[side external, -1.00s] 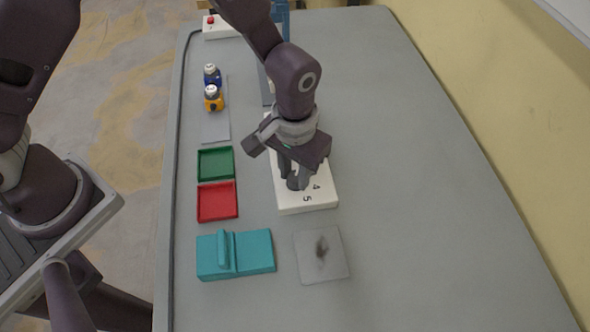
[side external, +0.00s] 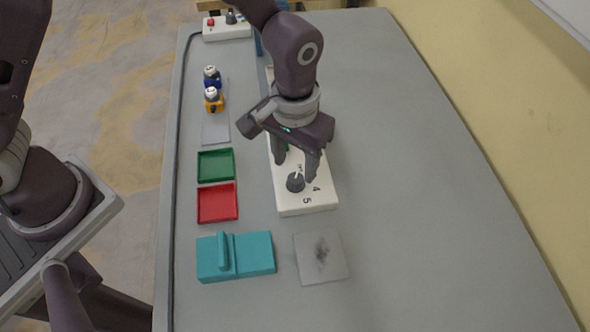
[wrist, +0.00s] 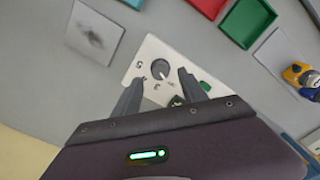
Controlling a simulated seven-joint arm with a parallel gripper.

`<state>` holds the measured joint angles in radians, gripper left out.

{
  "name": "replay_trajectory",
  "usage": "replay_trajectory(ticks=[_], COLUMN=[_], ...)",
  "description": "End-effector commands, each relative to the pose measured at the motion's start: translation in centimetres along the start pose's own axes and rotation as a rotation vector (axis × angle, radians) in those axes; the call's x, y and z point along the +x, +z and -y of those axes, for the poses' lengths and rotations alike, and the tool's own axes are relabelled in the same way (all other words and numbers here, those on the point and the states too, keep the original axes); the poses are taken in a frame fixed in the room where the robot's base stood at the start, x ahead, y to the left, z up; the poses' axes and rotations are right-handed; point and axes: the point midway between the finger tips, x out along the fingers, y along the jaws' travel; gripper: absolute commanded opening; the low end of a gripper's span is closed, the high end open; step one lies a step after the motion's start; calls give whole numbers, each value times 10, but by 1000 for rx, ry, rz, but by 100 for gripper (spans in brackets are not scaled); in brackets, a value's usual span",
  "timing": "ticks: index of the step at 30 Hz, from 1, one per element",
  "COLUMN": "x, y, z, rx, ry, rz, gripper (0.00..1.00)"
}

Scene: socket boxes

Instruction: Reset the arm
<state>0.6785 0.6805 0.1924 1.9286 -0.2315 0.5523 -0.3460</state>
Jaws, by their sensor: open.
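My gripper (side external: 296,160) is open and empty above the white socket box (side external: 308,208). Its two fingers hang apart, behind and above the dark round knob (side external: 296,182) on that box. The knob stands free, with a light pointer line, and the digits 4 and 5 are printed near it. In the wrist view the knob (wrist: 160,69) shows beyond the fingertips, touching neither finger. My gripper (wrist: 158,88) covers part of the box there. A green part shows on the box beside the right finger.
A green tray (side external: 216,151), a red tray (side external: 202,217) and a teal block with a handle (side external: 256,253) lie left of the box. A grey smudged plate (side external: 337,272) lies in front. Blue and orange bottles (side external: 213,100) stand farther back. The table's right side is clear.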

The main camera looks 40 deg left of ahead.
Motion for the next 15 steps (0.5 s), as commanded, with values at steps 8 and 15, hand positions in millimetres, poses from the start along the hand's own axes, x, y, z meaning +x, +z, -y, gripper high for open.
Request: replay_trajectory(ticks=[8, 15], x=[-28, -33], y=[0, 0], z=[0, 2], rx=[0, -3], ry=[-1, 6], rz=[0, -4], gripper=[50, 50])
